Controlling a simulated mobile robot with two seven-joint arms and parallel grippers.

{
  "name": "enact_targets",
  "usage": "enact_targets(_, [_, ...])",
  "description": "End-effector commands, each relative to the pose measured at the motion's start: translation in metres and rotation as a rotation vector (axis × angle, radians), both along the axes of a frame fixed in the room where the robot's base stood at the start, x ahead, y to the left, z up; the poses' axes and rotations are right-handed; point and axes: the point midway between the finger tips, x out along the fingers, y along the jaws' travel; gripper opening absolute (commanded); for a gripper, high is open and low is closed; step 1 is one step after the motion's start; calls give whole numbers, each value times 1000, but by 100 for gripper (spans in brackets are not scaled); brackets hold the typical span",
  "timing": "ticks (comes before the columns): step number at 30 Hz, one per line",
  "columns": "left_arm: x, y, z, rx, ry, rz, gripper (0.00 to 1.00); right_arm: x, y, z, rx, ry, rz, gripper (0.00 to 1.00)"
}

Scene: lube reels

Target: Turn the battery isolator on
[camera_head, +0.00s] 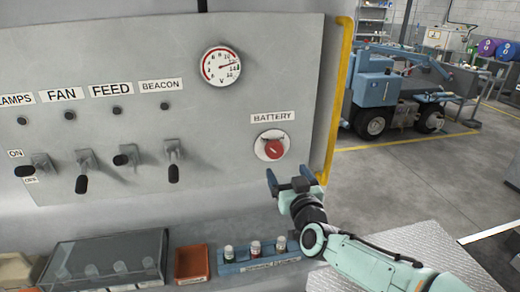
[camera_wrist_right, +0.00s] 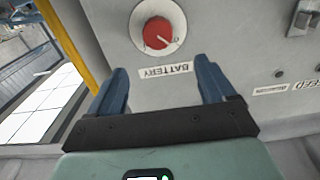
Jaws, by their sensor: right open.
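The battery isolator (camera_head: 273,148) is a red round knob on a pale round plate, under a BATTERY label (camera_head: 272,117) on the grey panel. In the right wrist view the red knob (camera_wrist_right: 158,32) appears upside down, beyond the fingertips, with a thin pale pointer line on its face. My right gripper (camera_head: 290,176) is open and empty, just below and in front of the knob, apart from it. Its two blue fingers (camera_wrist_right: 163,82) show in the right wrist view with the BATTERY label between them. My left gripper is not in view.
Several black-tipped toggle levers (camera_head: 82,173) and a voltage gauge (camera_head: 221,66) are on the panel (camera_head: 200,130). A yellow rail (camera_head: 338,95) runs along its right edge. Below are a clear-lidded case (camera_head: 105,258), an orange tray (camera_head: 191,263) and a blue vial rack (camera_head: 240,267).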

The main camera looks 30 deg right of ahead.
Motion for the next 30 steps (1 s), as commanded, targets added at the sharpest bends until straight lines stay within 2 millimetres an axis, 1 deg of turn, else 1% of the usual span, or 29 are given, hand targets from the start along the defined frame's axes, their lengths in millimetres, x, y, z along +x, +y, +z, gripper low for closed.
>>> enact_targets(5, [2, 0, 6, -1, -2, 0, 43, 25, -6, -1, 2, 3, 0, 83])
enact_targets(12, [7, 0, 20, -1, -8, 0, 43, 76, -18, 0, 2, 3, 1, 83])
enact_targets(18, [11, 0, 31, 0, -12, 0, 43, 109, -26, 0, 1, 2, 0, 83])
enact_targets(21, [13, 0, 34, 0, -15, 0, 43, 119, -28, 0, 2, 3, 1, 83])
enact_targets(24, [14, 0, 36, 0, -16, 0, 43, 125, -29, 0, 2, 3, 1, 83])
enact_targets(30, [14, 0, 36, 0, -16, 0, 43, 127, -30, -2, 1, 3, 1, 83])
